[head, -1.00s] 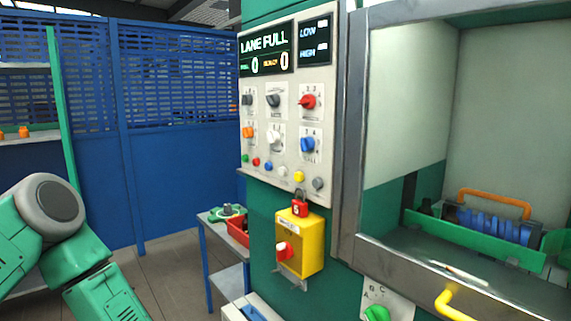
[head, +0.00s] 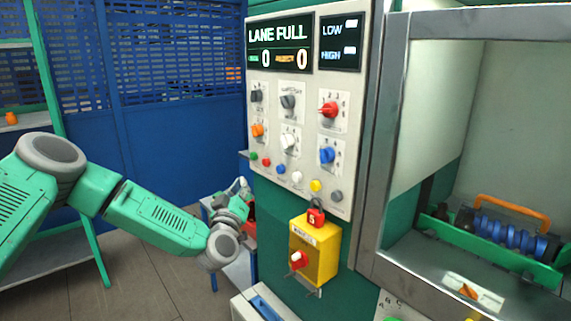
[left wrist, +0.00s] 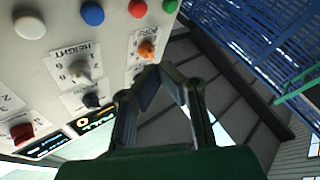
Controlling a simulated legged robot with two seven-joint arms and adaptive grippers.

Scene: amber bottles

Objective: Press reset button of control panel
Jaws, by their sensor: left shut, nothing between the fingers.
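The control panel (head: 300,125) is a pale plate with a "LANE FULL" display, two rows of knobs and a row of coloured buttons: green (head: 252,156), red (head: 266,162), blue (head: 280,170), white (head: 296,177), yellow (head: 316,185) and grey (head: 336,196). I cannot read which is reset. My left gripper (head: 241,187) is left of and below the button row, apart from it. In the left wrist view its fingers (left wrist: 160,78) are shut and empty, beside the orange knob (left wrist: 146,48). The panel appears upside down there, with the blue button (left wrist: 92,13) at the top.
A yellow box (head: 316,255) with a red knob and a red padlock (head: 316,214) juts out below the panel. A metal-framed bay (head: 395,150) stands to the right. A small blue table is behind my left arm. Blue fencing (head: 170,130) closes the back left.

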